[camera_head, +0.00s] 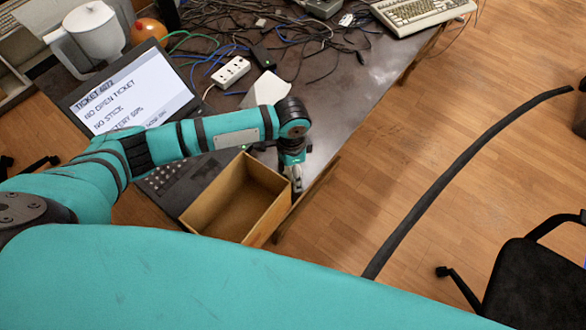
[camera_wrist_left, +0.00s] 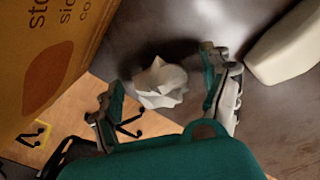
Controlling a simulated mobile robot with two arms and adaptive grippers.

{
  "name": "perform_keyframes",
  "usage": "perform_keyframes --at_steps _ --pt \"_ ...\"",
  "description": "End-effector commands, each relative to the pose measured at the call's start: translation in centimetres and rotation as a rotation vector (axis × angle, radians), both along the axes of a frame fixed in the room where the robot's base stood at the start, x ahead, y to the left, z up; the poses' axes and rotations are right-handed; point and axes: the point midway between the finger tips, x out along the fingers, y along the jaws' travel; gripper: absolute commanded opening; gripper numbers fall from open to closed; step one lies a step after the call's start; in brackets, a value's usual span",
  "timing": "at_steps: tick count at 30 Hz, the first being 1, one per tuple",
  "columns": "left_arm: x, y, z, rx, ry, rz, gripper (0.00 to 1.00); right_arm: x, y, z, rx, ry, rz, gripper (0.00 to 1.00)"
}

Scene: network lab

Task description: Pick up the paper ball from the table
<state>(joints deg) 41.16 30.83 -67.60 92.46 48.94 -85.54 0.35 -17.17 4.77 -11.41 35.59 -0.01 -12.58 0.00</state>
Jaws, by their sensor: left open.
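The paper ball (camera_wrist_left: 162,84) is white and crumpled. In the left wrist view it lies near the table's edge, between the two spread fingers of my left gripper (camera_wrist_left: 163,78), with gaps visible on both sides. In the head view my left gripper (camera_head: 296,180) points down beside the right wall of an open cardboard box, near the front edge of the dark table (camera_head: 350,90). I cannot make out the paper ball in the head view. My right gripper is not in view.
The cardboard box (camera_head: 218,184) stands close beside the gripper; its printed side (camera_wrist_left: 60,45) fills the wrist view's left. A laptop (camera_head: 135,92), a power strip (camera_head: 231,71), tangled cables and a keyboard (camera_head: 420,10) are on the table. A black chair (camera_head: 540,285) stands at right.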

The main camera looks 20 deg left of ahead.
Motion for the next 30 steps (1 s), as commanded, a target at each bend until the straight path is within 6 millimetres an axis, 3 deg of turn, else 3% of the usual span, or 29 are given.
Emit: perform_keyframes --at_steps 2,11,23,30 --pt "0.0 0.0 0.0 0.0 0.0 0.0 0.79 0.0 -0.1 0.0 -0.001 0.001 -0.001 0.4" --pt "0.0 0.0 0.1 0.0 0.0 0.0 0.42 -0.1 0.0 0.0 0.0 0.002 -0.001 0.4" --pt "0.0 0.0 0.2 -0.001 -0.001 0.0 0.42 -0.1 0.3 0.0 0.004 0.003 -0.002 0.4" --pt "0.1 -0.1 2.0 -0.002 -0.002 -0.001 0.42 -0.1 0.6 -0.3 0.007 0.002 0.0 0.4"
